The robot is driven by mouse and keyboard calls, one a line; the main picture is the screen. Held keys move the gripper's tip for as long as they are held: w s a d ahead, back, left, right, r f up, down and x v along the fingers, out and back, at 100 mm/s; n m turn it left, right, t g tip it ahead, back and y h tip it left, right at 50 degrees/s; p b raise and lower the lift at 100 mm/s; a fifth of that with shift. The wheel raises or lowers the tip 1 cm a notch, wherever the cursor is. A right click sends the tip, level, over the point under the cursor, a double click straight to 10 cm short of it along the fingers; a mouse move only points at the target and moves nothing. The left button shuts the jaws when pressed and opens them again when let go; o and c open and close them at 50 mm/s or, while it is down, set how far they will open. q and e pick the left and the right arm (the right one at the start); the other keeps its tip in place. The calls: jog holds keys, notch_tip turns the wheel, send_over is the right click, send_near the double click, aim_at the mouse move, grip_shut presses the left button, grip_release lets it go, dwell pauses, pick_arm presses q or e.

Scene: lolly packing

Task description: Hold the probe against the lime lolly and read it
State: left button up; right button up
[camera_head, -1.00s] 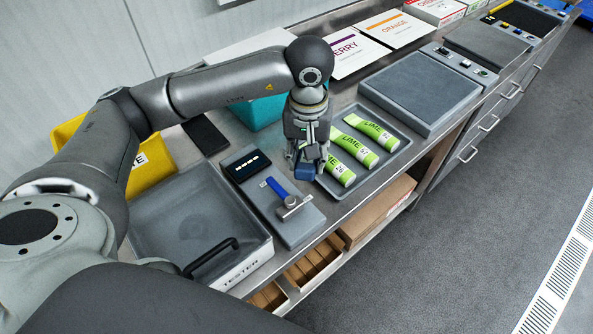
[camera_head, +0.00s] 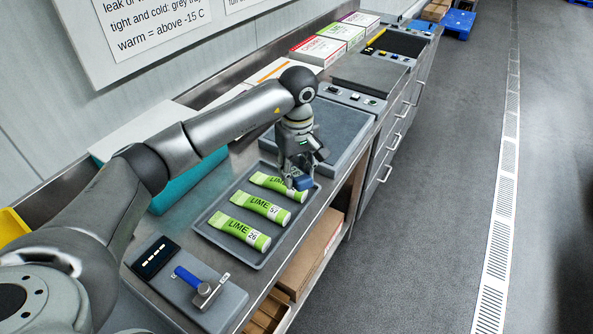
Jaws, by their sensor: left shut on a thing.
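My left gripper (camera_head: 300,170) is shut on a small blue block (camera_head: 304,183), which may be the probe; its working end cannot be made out. It is over the right end of the farthest lime lolly (camera_head: 270,182), hiding part of that lolly and its number. I cannot tell whether they touch. Two more green lime lollies, marked 57 (camera_head: 253,206) and 26 (camera_head: 238,229), lie nearer in the same grey tray (camera_head: 213,213). A grey device (camera_head: 222,302) at the lower left has a dark display (camera_head: 153,257) with pale marks. My right gripper is not in view.
A flat grey plate unit (camera_head: 343,128) stands just beyond the tray. Cartons (camera_head: 317,50) stand farther back. A teal bin (camera_head: 178,185) is behind the tray. Open floor lies right of the bench.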

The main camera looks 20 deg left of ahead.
pick_arm(q)
notch_tip(320, 180, down, 2)
jog(key=shift+f+b, duration=0.25)
jog(key=shift+b, duration=0.35)
notch_tip(320, 180, down, 3)
jog(key=shift+r+b, duration=0.1)
jog(key=shift+b, duration=0.55)
jog(key=shift+f+b, duration=0.35)
jog(key=shift+f, duration=0.15)
dwell(0.4)
jog(key=shift+s+f+b, duration=0.1)
jog(key=shift+f+b, duration=0.05)
jog(key=shift+b, duration=0.3)
dwell(1.7)
dwell(0.5)
dwell(0.6)
